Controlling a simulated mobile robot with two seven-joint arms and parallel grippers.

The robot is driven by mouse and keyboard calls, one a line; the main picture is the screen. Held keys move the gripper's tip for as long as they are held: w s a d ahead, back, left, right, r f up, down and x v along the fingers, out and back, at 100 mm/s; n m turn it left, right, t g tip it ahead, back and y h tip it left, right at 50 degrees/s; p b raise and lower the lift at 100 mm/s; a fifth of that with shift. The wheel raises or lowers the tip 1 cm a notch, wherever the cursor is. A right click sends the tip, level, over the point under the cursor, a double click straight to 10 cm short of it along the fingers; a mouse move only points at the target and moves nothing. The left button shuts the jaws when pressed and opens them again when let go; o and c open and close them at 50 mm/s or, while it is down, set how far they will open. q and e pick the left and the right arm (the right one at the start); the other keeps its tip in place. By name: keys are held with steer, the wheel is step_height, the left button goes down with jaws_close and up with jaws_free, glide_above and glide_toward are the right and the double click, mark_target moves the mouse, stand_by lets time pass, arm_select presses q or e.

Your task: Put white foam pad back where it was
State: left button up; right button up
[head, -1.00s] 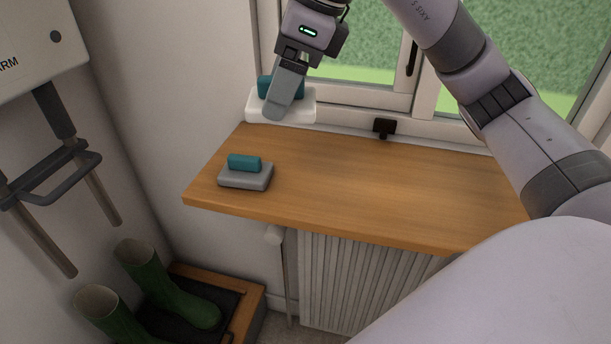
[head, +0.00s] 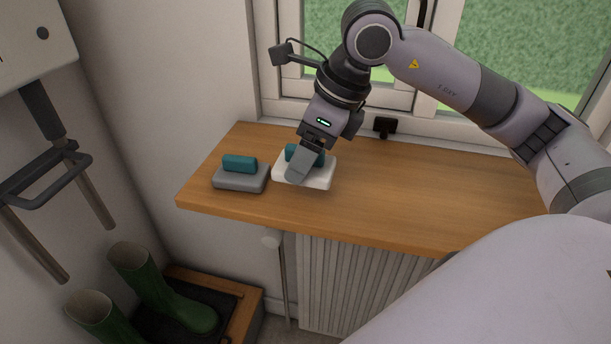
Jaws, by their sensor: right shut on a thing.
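The white foam pad (head: 318,180) is a white block with a teal grip on top. It is at the left part of the wooden sill board, just right of a grey pad. My right gripper (head: 298,172) comes down from above and is shut on the white foam pad's teal grip, partly hiding it. I cannot tell whether the pad touches the board or is slightly above it. My left gripper is not in view.
The grey pad (head: 241,177) with a teal grip sits on the wooden board (head: 420,200), close left of the white pad. The board's right side is clear. The window (head: 390,95) is behind. Green boots (head: 160,290) stand on a low tray below left.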

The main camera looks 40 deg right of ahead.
steer(key=shift+f, duration=2.35)
steer(key=o, duration=0.9)
steer(key=shift+o, duration=0.2)
steer(key=shift+r, duration=0.1)
steer(key=v, duration=1.2)
steer(key=shift+w+a, duration=0.1)
steer(key=shift+a, duration=0.05)
